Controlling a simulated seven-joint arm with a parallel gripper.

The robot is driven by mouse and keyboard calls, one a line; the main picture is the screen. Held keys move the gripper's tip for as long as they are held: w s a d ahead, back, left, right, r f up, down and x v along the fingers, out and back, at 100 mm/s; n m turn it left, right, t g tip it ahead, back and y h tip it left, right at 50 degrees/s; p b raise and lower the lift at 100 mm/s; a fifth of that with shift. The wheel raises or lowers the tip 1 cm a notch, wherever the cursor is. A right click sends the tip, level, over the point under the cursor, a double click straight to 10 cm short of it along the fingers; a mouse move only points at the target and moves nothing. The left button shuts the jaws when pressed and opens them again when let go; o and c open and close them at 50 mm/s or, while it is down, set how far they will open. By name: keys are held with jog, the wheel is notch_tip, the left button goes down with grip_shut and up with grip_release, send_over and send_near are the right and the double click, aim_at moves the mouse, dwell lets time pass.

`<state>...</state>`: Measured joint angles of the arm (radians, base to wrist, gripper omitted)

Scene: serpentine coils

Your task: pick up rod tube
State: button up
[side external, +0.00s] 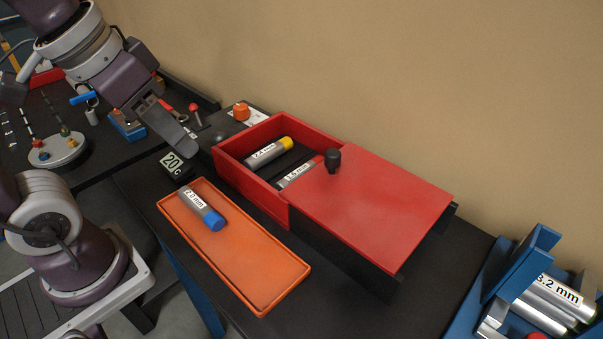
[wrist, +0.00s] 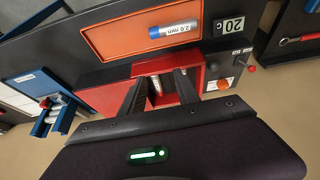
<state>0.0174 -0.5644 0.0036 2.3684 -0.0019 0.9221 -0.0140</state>
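A grey rod tube with a blue cap, labelled 2.0 mm (side external: 201,207), lies on the orange tray (side external: 262,292); it also shows in the wrist view (wrist: 176,29). Inside the red box (side external: 252,193) lie a yellow-capped tube (side external: 268,153) and a red-capped tube labelled 1.6 mm (side external: 298,174), the latter partly hidden by the lid. My gripper (side external: 188,140) hangs above the left end of the box, clear of the tubes. In the wrist view my gripper (wrist: 160,82) has its two fingers apart, with the box behind them and nothing seen held.
The red sliding lid (side external: 375,205) with a black knob (side external: 333,160) covers the box's right part. A blue rack (side external: 515,270) with several 3.2 mm tubes stands at lower right. A black 20 C display (side external: 174,164) stands near the tray. The tray's lower right is empty.

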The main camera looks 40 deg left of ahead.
jog(key=w+d+f+g, duration=0.1)
jog(key=w+g, duration=0.1)
jog(key=w, duration=0.8)
jog(key=g, duration=0.3)
send_over(302, 169)
jog(key=f, duration=0.8)
jog(key=shift+s+a+f, duration=0.2)
jog(key=shift+s+f, duration=0.05)
jog(key=shift+f, duration=0.05)
jog(key=f, duration=0.6)
jog(key=shift+w+d+f, duration=0.2)
jog(key=shift+f, duration=0.45)
grip_shut()
